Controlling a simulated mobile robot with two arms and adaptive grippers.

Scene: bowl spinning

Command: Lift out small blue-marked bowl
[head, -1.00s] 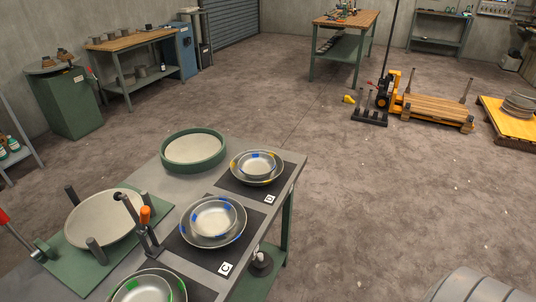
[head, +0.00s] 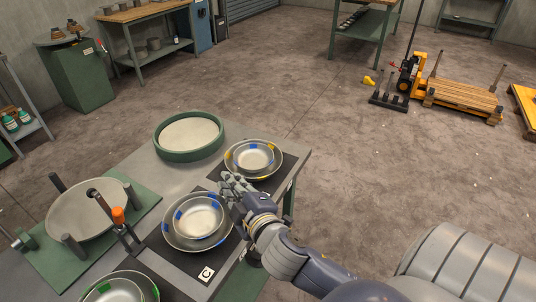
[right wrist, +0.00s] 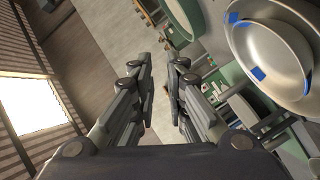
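A small blue-marked bowl (head: 255,155) sits inside a larger yellow-marked bowl (head: 233,165) on the far dark mat. Another small blue-marked bowl (head: 198,215) sits inside a larger blue-marked bowl (head: 185,243) on the mat labelled C. My right gripper (head: 227,182) is between these two stacks, over the right rim of the C stack. Its fingers are apart and empty in the right wrist view (right wrist: 162,68). Nested blue-marked bowls (right wrist: 272,55) show at the right of that view, beside the fingers; I cannot tell which stack. My left gripper is not in view.
A green-rimmed round tray (head: 188,152) stands at the back of the table. A round plate between posts (head: 88,212) and an orange-handled tool (head: 119,217) are at left. Green-marked bowls (head: 120,290) are at the near edge. Open floor lies right of the table.

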